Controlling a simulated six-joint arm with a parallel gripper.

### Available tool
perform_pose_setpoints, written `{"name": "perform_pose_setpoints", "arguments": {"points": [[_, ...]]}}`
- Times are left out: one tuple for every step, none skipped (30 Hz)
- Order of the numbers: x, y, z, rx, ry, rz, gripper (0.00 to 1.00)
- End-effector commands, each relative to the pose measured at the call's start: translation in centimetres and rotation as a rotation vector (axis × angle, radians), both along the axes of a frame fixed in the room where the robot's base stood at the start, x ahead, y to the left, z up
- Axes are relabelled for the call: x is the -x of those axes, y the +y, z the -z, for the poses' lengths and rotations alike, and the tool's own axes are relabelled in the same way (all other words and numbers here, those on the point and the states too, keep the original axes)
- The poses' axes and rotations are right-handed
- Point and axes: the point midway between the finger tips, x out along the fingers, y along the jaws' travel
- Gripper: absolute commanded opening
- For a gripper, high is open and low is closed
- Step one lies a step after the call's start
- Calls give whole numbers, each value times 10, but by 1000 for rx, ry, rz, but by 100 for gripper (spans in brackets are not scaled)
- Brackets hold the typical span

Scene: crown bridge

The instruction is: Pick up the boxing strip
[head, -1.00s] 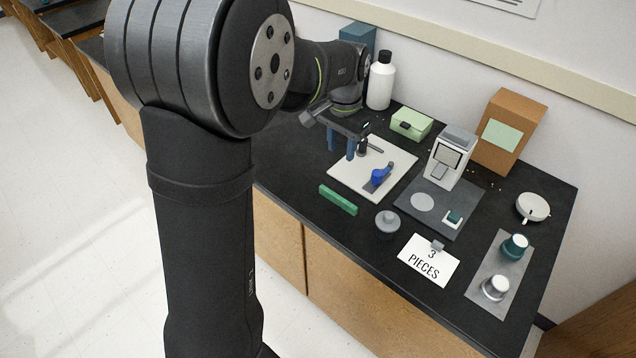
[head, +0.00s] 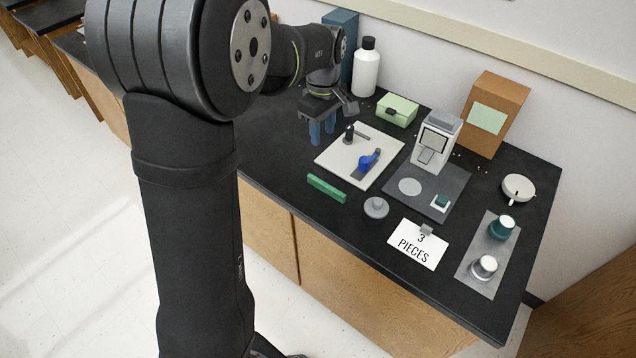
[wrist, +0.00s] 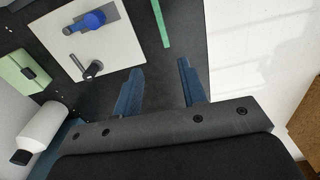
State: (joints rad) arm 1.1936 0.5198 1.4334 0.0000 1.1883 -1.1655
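A long, thin green strip (head: 326,188), which I take to be the boxing strip, lies on the black bench top near its front edge, left of a grey round piece. It also shows at the top of the wrist view (wrist: 160,22), running away from my gripper. My gripper (head: 322,138) is above the bench behind the strip, near the left corner of the white board. Its two blue fingers are spread apart in the wrist view (wrist: 160,72), with nothing between them. The strip lies beyond the fingertips, untouched.
The white board (head: 340,160) holds a blue-topped tool (head: 369,160) and a dark upright piece (head: 349,134). A white bottle (head: 366,70) and green box (head: 397,110) stand behind. A grey round piece (head: 376,207) and a card (head: 417,244) lie right of the strip.

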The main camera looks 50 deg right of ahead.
Motion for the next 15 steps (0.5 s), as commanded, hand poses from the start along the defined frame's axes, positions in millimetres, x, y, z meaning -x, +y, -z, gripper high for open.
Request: {"name": "perform_pose_setpoints", "arguments": {"points": [[0,0,2,-1,0,-18,38],[0,0,4,-1,1,-25,38],[0,0,8,-3,1,-30,38],[0,0,12,-4,2,-32,38],[0,0,17,-4,1,-32,38],[0,1,24,-4,2,-31,38],[0,1,31,-5,2,-31,38],[0,1,38,-5,2,-31,38],[0,1,47,-5,2,-30,38],[0,1,53,-5,2,-30,38],[0,1,60,-5,2,-30,38],[0,1,69,-6,2,-30,38],[0,1,75,-5,2,-29,38],[0,1,82,-4,2,-29,38],[0,1,90,-4,2,-29,38]]}}
